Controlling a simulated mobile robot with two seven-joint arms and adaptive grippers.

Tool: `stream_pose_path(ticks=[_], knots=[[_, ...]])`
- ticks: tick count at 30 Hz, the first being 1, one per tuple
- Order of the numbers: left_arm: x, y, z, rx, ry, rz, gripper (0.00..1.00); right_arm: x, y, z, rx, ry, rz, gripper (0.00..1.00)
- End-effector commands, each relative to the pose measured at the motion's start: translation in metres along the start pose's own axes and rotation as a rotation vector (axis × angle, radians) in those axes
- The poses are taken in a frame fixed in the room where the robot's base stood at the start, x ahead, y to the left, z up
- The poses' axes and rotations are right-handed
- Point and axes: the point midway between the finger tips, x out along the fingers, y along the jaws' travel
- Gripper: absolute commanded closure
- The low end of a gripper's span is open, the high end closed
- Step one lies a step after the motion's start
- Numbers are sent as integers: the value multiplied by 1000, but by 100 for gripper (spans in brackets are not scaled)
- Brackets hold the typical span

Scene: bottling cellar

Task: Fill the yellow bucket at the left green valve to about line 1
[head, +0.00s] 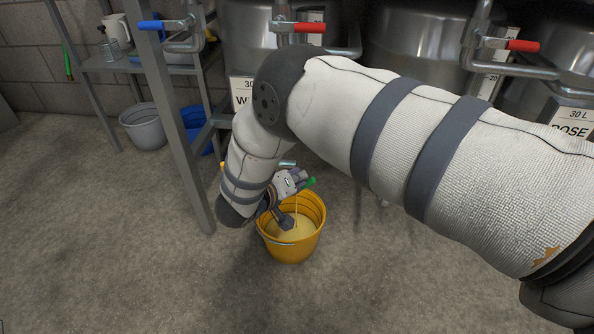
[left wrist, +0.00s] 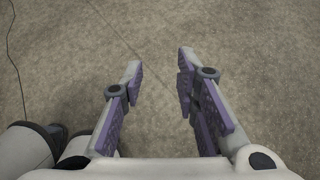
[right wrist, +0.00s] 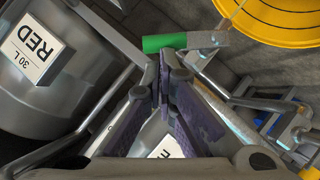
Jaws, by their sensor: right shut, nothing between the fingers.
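The yellow bucket (head: 290,249) stands on the floor below the tanks, with pale yellowish liquid inside. A thin pale stream falls into it from the tap with the green handle (head: 310,183). My right gripper (head: 290,181) is beside this valve, above the bucket's far rim. In the right wrist view the green handle (right wrist: 165,43) lies just beyond my shut, empty fingertips, and the bucket (right wrist: 275,22) is at top right. The bucket's line marks are not readable. My left gripper (left wrist: 157,75) is open and empty over bare floor; it is outside the head view.
My right arm hides part of the tanks. Red-handled valves (head: 308,28) and a blue-handled valve (head: 152,25) are above. The front floor is clear.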

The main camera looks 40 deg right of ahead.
Motion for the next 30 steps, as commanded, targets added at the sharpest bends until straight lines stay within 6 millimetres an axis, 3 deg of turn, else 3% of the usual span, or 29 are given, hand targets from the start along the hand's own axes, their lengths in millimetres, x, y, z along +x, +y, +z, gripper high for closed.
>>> stream_pose_path(ticks=[17, 30], knots=[[-15, -1, 11, -6, 32, 0, 72, 4, 8, 5, 116, -1, -75, 100], [-40, 1, 20, -13, 98, 4, 72, 14, 17, 20, 340, 1, -224, 100]])
